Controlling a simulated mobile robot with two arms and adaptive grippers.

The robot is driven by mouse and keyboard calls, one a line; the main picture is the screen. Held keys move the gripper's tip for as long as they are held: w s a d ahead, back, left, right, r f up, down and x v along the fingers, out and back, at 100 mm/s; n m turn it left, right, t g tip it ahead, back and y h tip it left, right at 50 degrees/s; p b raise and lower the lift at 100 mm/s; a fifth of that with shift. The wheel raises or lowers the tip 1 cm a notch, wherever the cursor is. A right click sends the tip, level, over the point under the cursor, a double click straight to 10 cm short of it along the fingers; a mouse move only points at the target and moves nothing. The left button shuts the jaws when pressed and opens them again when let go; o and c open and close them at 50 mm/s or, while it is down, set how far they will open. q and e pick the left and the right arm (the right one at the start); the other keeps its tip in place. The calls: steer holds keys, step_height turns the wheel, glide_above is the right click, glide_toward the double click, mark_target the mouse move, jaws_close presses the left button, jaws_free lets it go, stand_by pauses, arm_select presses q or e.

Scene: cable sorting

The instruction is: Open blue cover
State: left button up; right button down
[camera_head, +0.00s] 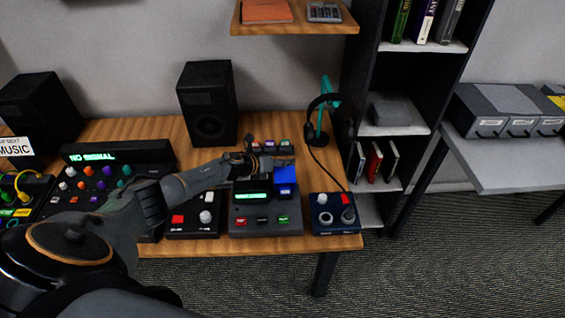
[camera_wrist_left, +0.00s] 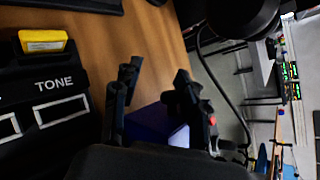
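The blue cover (camera_head: 285,175) is a small blue block on the right of the top of a grey device (camera_head: 265,219); whether it is lifted at all is hard to tell. My left gripper (camera_head: 249,158) reaches in from the left, above the back of this device and just left of the cover. In the left wrist view my two dark fingers (camera_wrist_left: 158,92) stand apart with a gap between them. The blue cover (camera_wrist_left: 155,124) shows below and between them, partly hidden by the gripper; contact cannot be made out. My right gripper is not in view.
A small button box (camera_head: 270,147) sits behind the device, and a headphone stand (camera_head: 321,115) stands back right. A dark blue knob box (camera_head: 334,213) is to the right, a red-button box (camera_head: 194,218) to the left. A black speaker (camera_head: 207,103) stands behind.

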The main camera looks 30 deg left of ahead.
arm_select(q)
steer(key=s+a+r+p, duration=0.8)
steer(key=r, duration=0.3)
steer(key=shift+s, duration=0.15)
stand_by(1.2)
steer(key=shift+f, duration=0.1)
stand_by(0.4)
steer(key=v, duration=1.2)
